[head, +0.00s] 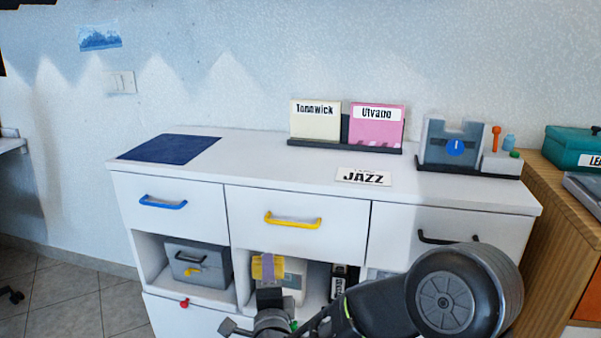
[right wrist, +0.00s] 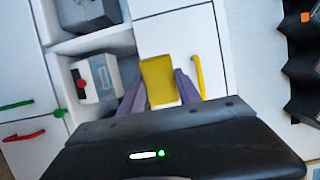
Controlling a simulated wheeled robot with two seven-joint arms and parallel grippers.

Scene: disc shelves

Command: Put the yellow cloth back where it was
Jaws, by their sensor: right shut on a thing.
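My right gripper (head: 268,268), with purple fingers, is shut on the yellow cloth (head: 256,268). It holds the cloth in front of the white cabinet's middle open compartment, below the drawer with the yellow handle (head: 293,220). The yellow handle also shows there, to the right of the cloth (right wrist: 198,76). A finger hides part of the cloth in the head view. My left gripper is not in view.
A pale box (head: 293,278) is in the compartment behind the gripper; a grey box (head: 197,264) is in the left compartment. On top are a dark blue mat (head: 170,149), a JAZZ card (head: 363,177), a record rack (head: 345,147) and a grey holder (head: 453,143). The front top is mostly clear.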

